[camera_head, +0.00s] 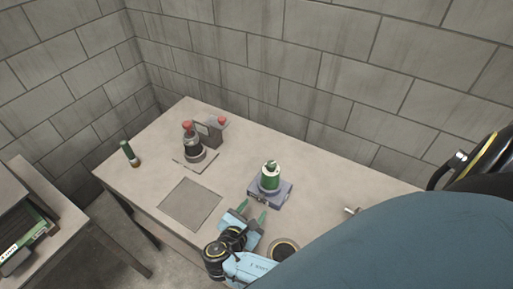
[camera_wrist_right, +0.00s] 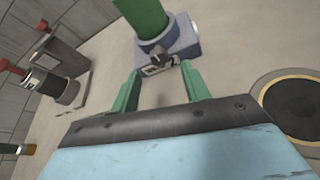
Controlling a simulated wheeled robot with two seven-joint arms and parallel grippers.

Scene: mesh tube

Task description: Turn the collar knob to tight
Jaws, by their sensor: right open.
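A blue-grey block (camera_head: 284,194) stands on the table with an upright green and white tube (camera_head: 270,178) in it. In the right wrist view the green tube (camera_wrist_right: 145,17) rises from the block's collar (camera_wrist_right: 180,38). My right gripper (camera_head: 252,212) is open and empty in front of the block. In the right wrist view its green fingers (camera_wrist_right: 161,88) point at the knob, one on each side of its line, with a gap before it. My left gripper is not in view.
A dark device with a red top (camera_head: 190,140) stands on a plate beside a grey box with a red button (camera_head: 214,128). A green tube (camera_head: 127,150) stands at the left edge. A flat square (camera_head: 190,204) and a round disc (camera_head: 284,250) lie near the front.

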